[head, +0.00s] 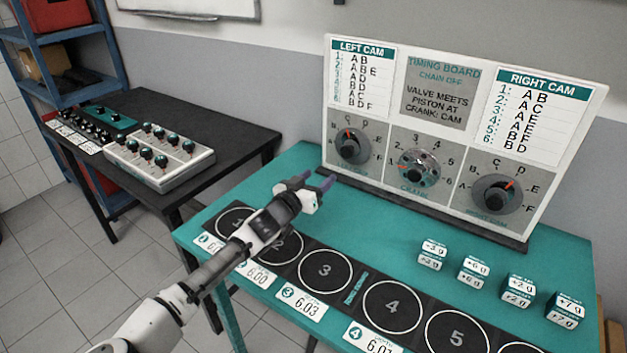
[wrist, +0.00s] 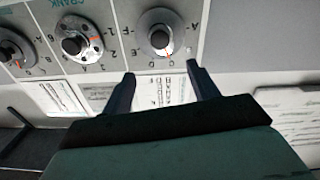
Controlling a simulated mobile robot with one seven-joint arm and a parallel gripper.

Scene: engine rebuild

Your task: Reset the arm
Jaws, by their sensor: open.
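My gripper (head: 318,181) is open and empty, held above the teal table in front of the left part of the timing board. My arm reaches in from the lower left in the head view. In the wrist view the two dark fingers of my gripper (wrist: 160,72) are spread, with nothing between them. Beyond them is the left cam dial (wrist: 160,38), seen upside down, with the crank dial (wrist: 75,43) to its left. The fingers appear apart from the board, but the exact gap cannot be told.
The timing board (head: 435,88) stands along the table's back edge. Numbered circles run along a black mat (head: 355,290), partly hidden by my arm. Several small weight blocks (head: 433,254) sit at the right. A black table (head: 215,115) with a control box (head: 160,155) stands left.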

